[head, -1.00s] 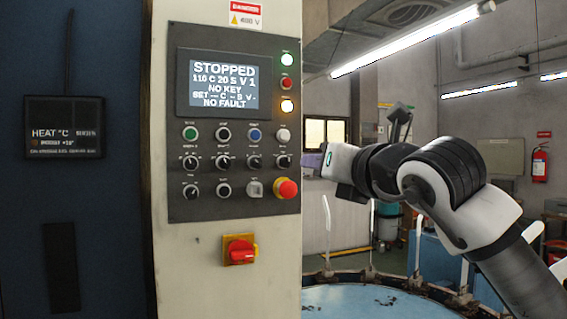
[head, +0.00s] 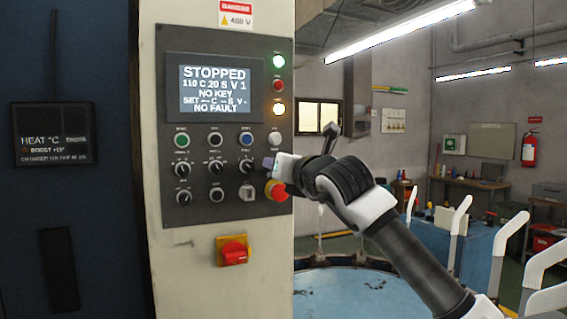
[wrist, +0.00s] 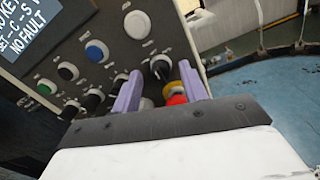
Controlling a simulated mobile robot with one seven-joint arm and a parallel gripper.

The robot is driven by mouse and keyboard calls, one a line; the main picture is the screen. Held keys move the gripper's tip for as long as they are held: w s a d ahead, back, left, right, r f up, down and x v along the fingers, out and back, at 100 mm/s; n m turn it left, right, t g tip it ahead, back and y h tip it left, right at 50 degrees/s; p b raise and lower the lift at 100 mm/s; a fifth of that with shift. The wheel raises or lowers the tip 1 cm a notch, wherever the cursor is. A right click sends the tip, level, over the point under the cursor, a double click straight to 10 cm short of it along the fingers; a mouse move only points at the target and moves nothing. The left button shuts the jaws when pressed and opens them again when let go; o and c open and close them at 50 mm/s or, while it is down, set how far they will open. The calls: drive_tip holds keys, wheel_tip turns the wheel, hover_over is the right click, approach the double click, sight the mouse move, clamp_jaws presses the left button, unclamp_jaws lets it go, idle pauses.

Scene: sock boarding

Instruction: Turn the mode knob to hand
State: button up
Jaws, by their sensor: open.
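The control panel (head: 228,110) carries several black selector knobs with white marks. Their labels are too small to read, so I cannot tell which is the mode knob. In the head view, knobs at the left (head: 182,169), middle (head: 215,167) and right (head: 246,165) show in the upper knob row. The row's far-right knob is hidden behind my gripper (head: 268,163). In the wrist view my gripper (wrist: 159,72) is open, its purple fingers apart. One black knob (wrist: 160,67) appears between the fingertips; I cannot tell whether they touch it.
A red emergency stop (head: 279,190) with a yellow collar sits just below my gripper. Coloured push buttons (head: 182,140) line the row above the knobs. A red rotary switch (head: 233,250) on yellow is lower down. The screen (head: 221,92) reads STOPPED, NO KEY, NO FAULT.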

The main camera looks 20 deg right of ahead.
clamp_jaws()
drive_tip(key=shift+f+b, duration=0.1)
drive_tip(key=shift+b, duration=0.3)
drive_tip(key=n+b, duration=0.5)
drive_tip(key=n, duration=0.3)
drive_tip(key=shift+n, duration=0.3)
drive_tip(key=shift+r, duration=0.2)
idle(0.4)
unclamp_jaws()
